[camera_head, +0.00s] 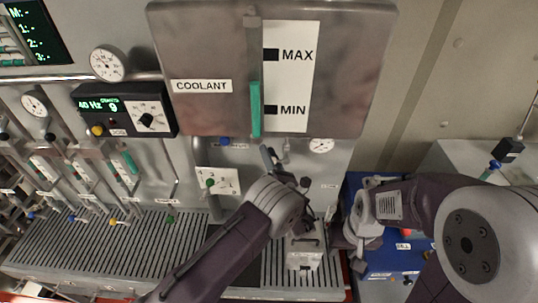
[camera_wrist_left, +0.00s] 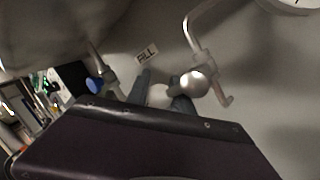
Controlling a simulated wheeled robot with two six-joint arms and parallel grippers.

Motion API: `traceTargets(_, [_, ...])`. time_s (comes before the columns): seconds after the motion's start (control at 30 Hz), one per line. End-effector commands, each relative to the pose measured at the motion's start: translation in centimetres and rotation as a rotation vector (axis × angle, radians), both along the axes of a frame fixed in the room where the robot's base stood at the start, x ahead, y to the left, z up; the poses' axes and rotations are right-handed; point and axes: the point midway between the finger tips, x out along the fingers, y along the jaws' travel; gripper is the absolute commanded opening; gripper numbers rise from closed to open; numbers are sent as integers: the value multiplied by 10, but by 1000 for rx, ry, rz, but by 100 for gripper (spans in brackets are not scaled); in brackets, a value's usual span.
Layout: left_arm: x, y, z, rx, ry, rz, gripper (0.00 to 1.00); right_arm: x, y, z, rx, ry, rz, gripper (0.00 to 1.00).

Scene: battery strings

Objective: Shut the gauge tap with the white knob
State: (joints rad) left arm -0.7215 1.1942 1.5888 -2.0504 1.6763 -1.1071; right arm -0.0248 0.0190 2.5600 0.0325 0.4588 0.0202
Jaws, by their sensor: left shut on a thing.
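In the head view my left gripper (camera_head: 270,157) is at the panel below the coolant gauge, beside a small tap (camera_head: 286,150). In the left wrist view its two dark fingers (camera_wrist_left: 163,95) are closed around a pale part, mostly hidden by the gripper body. A round whitish knob (camera_wrist_left: 195,84) shows against the right finger, by the bent metal pipe of the tap (camera_wrist_left: 205,55). The exact grip on the knob is partly hidden.
A small round gauge (camera_head: 321,145) is right of the tap. In the left wrist view a blue knob (camera_wrist_left: 95,85) and a small label (camera_wrist_left: 147,54) are to the left. A slotted tray (camera_head: 150,236) runs below. A blue box (camera_head: 385,262) stands at the right.

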Motion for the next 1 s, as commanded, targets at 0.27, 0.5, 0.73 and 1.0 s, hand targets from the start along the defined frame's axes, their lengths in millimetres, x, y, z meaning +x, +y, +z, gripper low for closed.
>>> traceTargets(0.27, [1,-1,4,-43,-16,-3,0,0,0,-4,0,0,0,36])
traceTargets(0.5, [1,-1,-1,-105,-16,-4,0,0,0,-12,0,0,0,36])
traceTargets(0.73, [1,-1,-11,-255,-17,-4,0,0,0,-32,0,0,0,36])
traceTargets(1.0, [1,-5,-26,-511,-16,-6,0,0,0,-60,0,0,0,36])
